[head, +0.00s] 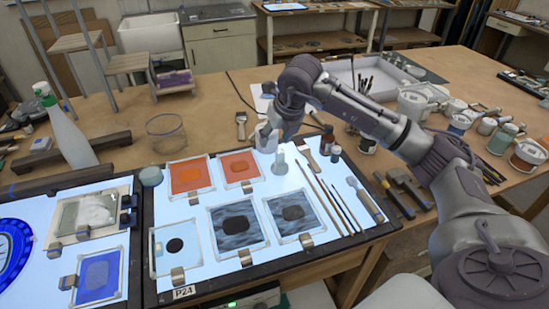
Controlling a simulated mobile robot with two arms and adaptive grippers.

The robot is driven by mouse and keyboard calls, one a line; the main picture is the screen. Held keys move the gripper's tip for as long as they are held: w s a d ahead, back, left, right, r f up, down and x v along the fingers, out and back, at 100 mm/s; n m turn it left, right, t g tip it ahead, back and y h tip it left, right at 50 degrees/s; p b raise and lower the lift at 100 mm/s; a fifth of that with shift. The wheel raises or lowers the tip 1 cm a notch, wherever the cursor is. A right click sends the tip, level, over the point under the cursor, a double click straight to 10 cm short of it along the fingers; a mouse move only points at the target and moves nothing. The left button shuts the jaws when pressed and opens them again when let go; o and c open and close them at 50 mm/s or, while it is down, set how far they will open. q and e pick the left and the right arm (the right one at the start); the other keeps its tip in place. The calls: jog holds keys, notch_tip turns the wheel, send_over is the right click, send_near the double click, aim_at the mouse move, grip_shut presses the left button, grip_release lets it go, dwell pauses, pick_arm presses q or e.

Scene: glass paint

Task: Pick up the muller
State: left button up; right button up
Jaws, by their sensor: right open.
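The muller (281,162) looks like a pale, glassy piece with a wide round foot and a narrower handle. It stands upright on the lit light table (186,248), near its back edge. My right gripper (266,143) points down just behind and to the left of it. The jaws are open; they look empty and apart from the muller, though the small gap between them is hard to judge. My left gripper is not in view.
Orange glass panes (191,176) lie left of the muller, grey patterned panes (236,222) in front. Long brushes (327,195) and a wooden-handled brush (308,154) lie to its right. Small bottles (327,140) stand close behind. A spray bottle (68,133) stands at left.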

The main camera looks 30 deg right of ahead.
aim_at(279, 156)
jog(key=shift+m+h, duration=0.4)
jog(key=shift+h, duration=0.2)
jog(key=w+d+f+p, duration=0.1)
jog(key=f, duration=0.1)
jog(key=d+f, duration=0.1)
jog(key=f, duration=0.1)
jog(key=w+d+f+p, duration=0.1)
jog(key=f, duration=0.1)
jog(key=shift+w+d+f+p, duration=0.25)
jog(key=shift+w+f+p, duration=0.1)
jog(key=shift+f, duration=0.25)
jog(key=p+x, duration=0.3)
jog(key=x, duration=0.1)
jog(key=shift+s+f, duration=0.1)
jog(key=shift+f, duration=0.4)
grip_shut()
